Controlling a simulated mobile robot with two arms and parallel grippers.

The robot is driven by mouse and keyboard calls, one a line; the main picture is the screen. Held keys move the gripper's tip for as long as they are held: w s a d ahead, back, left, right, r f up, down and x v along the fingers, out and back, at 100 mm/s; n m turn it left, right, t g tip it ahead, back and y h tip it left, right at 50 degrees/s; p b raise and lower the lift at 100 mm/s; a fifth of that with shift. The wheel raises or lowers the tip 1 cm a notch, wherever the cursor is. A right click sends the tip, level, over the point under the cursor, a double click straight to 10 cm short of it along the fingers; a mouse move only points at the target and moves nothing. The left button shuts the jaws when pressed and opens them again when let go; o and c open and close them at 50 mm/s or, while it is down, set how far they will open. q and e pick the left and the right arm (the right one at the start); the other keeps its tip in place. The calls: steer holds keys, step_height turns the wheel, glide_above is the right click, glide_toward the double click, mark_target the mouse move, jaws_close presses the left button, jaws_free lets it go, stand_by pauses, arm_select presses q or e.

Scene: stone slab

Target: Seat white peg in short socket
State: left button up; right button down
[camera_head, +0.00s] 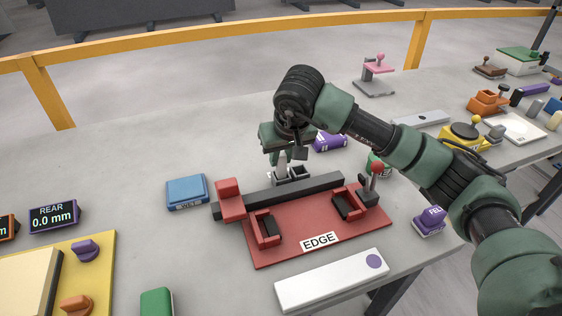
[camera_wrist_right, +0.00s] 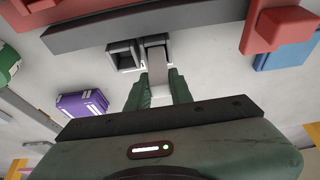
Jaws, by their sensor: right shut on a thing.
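My right gripper (camera_head: 279,160) is shut on the pale, white-grey peg (camera_wrist_right: 158,72), and its green fingers (camera_wrist_right: 158,92) show in the wrist view. Two square grey sockets stand side by side behind the dark bar. In the wrist view the left socket (camera_wrist_right: 122,55) is open and empty. The peg's far end is at the other socket (camera_wrist_right: 154,41), overlapping its opening; I cannot tell how deep it sits. Which socket is the short one is unclear. In the head view the gripper largely covers the sockets (camera_head: 298,173). My left gripper is not in view.
A dark bar (camera_head: 325,187) and red fixture plate (camera_head: 315,240) lie just in front of the sockets. A blue box (camera_head: 186,191) stands left, a purple box (camera_head: 329,141) behind right, and a red-knobbed lever (camera_head: 377,170) right.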

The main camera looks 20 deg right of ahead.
step_height(320, 180, down, 2)
steer(key=shift+f, duration=0.1)
steer(key=shift+f, duration=0.15)
steer(key=c, duration=1.3)
jaws_free()
steer(key=shift+o, duration=0.2)
steer(key=shift+r, duration=0.4)
steer(key=v, duration=1.1)
steer(key=shift+s+r+b, duration=0.25)
steer(key=shift+r+b, duration=0.05)
steer(key=shift+b, duration=0.05)
